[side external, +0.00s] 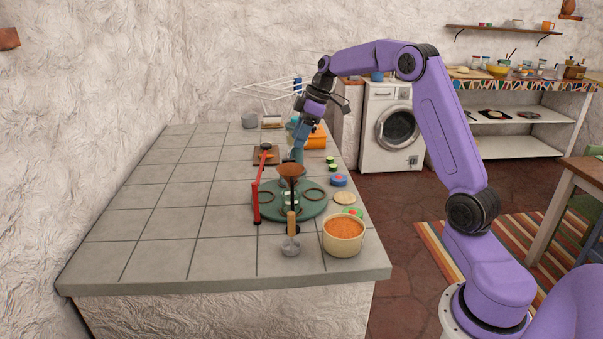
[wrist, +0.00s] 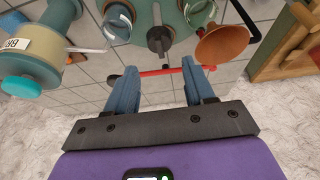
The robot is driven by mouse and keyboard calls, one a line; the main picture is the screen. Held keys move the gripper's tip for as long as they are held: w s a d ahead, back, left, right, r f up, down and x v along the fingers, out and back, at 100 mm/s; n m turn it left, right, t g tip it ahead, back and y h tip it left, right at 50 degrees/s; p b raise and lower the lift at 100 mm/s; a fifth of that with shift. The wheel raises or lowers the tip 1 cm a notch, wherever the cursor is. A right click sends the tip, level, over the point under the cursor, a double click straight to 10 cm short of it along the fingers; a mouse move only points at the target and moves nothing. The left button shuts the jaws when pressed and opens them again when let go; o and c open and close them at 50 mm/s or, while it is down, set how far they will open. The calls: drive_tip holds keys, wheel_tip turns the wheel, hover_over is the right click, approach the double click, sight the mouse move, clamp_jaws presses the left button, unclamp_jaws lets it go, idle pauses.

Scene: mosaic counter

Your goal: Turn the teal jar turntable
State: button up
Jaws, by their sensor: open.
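The teal turntable (side external: 318,206) is a round disc with dark rings on the counter, in the side view. A jar (side external: 291,198) stands on it, partly hidden by a brown funnel (side external: 291,170). In the wrist view, the turntable (wrist: 140,16) is cut off at the top, with glass jars (wrist: 117,22) and a dark central knob (wrist: 158,40). My gripper (side external: 298,158) is at the turntable's far side in the side view. Its blue fingers (wrist: 157,78) are apart with nothing held between them. Whether a finger touches the turntable cannot be told.
An orange-filled bowl (side external: 344,232) and a scoop (side external: 291,243) sit in front. A blue lid-like piece (side external: 339,180) lies at the right. The counter's left side is clear.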

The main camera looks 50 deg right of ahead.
drive_tip(key=v, duration=1)
drive_tip(key=s+a+f+g, duration=0.1)
drive_tip(key=s+a+f, duration=0.1)
drive_tip(key=s+a, duration=0.3)
drive_tip(key=s+a+f+g, duration=0.1)
drive_tip(key=s+a, duration=0.4)
drive_tip(key=a, duration=0.6)
drive_tip(key=s+a+f+n+h, duration=0.1)
drive_tip(key=s+a+f, duration=0.1)
drive_tip(key=s+a, duration=0.3)
drive_tip(key=shift+s+a+f+g, duration=0.4)
drive_tip(key=shift+a, duration=1.4)
drive_tip(key=s+f+n+h, duration=0.1)
drive_tip(key=s+f, duration=0.3)
drive_tip(key=s, duration=0.7)
drive_tip(key=s+f+n, duration=0.1)
drive_tip(key=s+f, duration=0.3)
drive_tip(key=s, duration=0.7)
drive_tip(key=shift+a+f+n+h, duration=0.15)
drive_tip(key=shift+n+h, duration=0.15)
drive_tip(key=shift+h, duration=0.1)
